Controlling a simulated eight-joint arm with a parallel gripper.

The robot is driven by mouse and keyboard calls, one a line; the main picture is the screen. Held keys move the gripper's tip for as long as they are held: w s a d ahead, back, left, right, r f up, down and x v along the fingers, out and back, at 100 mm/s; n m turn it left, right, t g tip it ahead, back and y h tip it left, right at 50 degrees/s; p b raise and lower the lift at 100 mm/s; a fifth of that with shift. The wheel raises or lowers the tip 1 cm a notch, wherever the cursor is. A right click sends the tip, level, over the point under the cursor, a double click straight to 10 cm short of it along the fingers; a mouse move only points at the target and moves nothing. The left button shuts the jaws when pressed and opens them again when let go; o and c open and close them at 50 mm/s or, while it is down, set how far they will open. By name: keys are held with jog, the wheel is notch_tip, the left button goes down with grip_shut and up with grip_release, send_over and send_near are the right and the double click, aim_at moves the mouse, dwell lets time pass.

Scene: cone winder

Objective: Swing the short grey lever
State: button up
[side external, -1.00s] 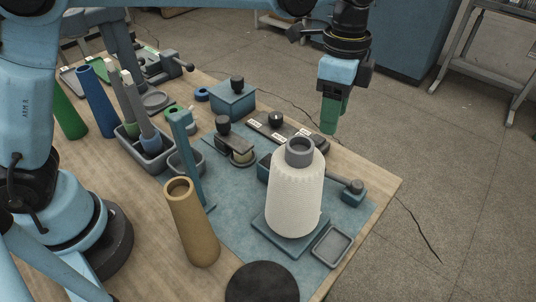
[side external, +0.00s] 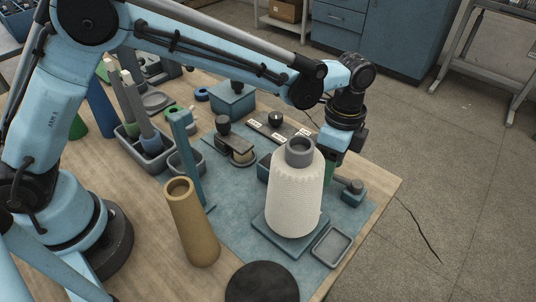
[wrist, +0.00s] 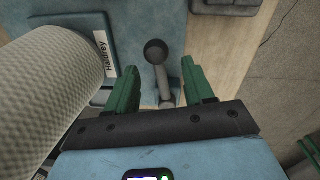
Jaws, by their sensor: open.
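The short grey lever (wrist: 163,82) shows in the wrist view, with a dark ball knob (wrist: 155,51) at its upper end. My gripper (wrist: 161,75) is open, with one green finger on each side of the lever's shaft. The knob lies just past the fingertips in that view, and I cannot tell whether either finger touches the shaft. In the side view, the lever's knob (side external: 356,186) stands over a small blue block at the right edge of the mat. My gripper (side external: 329,168) is low behind the white cone there, its fingers mostly hidden.
The large white yarn cone (side external: 294,195) stands close left of my gripper and also fills the left of the wrist view (wrist: 48,90). A small grey tray (side external: 331,246) lies in front. A tan cone (side external: 192,225) and a blue upright post (side external: 187,155) stand farther left.

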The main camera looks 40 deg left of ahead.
jog(key=shift+f, duration=0.6)
grip_shut()
